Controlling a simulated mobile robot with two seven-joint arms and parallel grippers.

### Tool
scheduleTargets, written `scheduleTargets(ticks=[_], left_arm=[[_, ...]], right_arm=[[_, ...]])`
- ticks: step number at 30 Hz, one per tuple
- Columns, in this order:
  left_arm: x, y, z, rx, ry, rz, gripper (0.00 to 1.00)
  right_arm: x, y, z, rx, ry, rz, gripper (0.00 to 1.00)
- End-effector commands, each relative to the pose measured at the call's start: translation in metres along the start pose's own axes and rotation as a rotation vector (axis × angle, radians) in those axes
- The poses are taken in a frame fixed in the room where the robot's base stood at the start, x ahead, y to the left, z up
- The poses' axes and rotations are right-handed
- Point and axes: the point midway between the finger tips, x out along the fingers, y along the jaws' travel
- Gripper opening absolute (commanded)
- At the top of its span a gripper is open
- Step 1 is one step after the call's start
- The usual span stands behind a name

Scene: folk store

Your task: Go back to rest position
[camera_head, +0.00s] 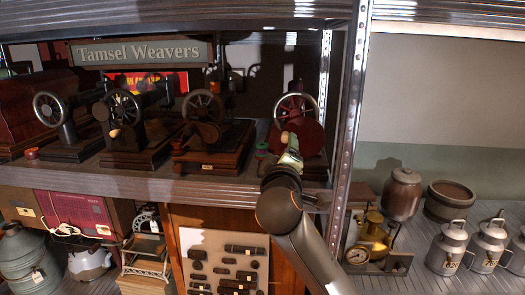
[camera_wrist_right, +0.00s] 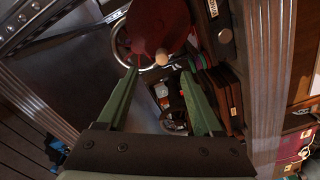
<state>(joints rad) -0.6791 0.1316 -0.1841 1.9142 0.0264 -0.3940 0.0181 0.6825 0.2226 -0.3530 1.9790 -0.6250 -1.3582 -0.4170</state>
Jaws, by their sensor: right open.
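My right gripper (camera_head: 289,150) reaches in from the lower right toward the upper shelf (camera_head: 140,186). It is in front of the red machine (camera_head: 310,136) with a spoked wheel at the shelf's right end. In the right wrist view my right gripper (camera_wrist_right: 159,85) has its two green fingers spread apart, with nothing held between them. The red machine (camera_wrist_right: 158,22) and its wheel show just past the fingertips there. I cannot tell whether a finger touches it. My left gripper is in neither view.
Dark hand-wheel machines (camera_head: 126,135) stand left on the upper shelf. A metal upright (camera_head: 344,130) rises close right of my gripper. Below right are a brass device (camera_head: 372,240), a brown jar (camera_head: 402,194), a wooden tub (camera_head: 449,200) and metal cans (camera_head: 448,250). A "Tamsel Weavers" sign (camera_head: 140,52) hangs above.

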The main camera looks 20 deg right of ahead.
Motion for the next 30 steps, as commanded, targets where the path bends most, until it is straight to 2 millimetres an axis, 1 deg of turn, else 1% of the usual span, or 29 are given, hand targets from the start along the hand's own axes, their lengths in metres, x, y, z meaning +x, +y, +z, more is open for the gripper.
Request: scheduleTargets(ticks=[14,17,20,23,24,26,27,29,30], left_arm=[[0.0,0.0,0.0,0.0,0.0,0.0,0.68],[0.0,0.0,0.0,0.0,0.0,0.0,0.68],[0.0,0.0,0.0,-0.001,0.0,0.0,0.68],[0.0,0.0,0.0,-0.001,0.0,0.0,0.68],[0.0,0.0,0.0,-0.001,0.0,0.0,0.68],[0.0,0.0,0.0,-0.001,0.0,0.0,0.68],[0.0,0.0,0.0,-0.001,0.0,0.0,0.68],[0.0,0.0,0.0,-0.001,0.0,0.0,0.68],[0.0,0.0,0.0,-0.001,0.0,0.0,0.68]], right_arm=[[-0.002,0.0,0.0,0.0,0.001,-0.001,0.68],[-0.002,-0.01,0.003,0.0,0.004,-0.019,0.68],[-0.002,-0.044,0.013,0.001,0.018,-0.084,0.68],[-0.007,-0.101,0.031,0.018,0.042,-0.198,0.68],[-0.013,-0.127,0.041,0.032,0.049,-0.253,0.68],[-0.023,-0.166,0.058,0.058,0.058,-0.334,0.68],[-0.032,-0.191,0.069,0.081,0.062,-0.388,0.68],[-0.048,-0.226,0.087,0.119,0.061,-0.467,0.68],[-0.06,-0.247,0.1,0.147,0.058,-0.518,0.68]])
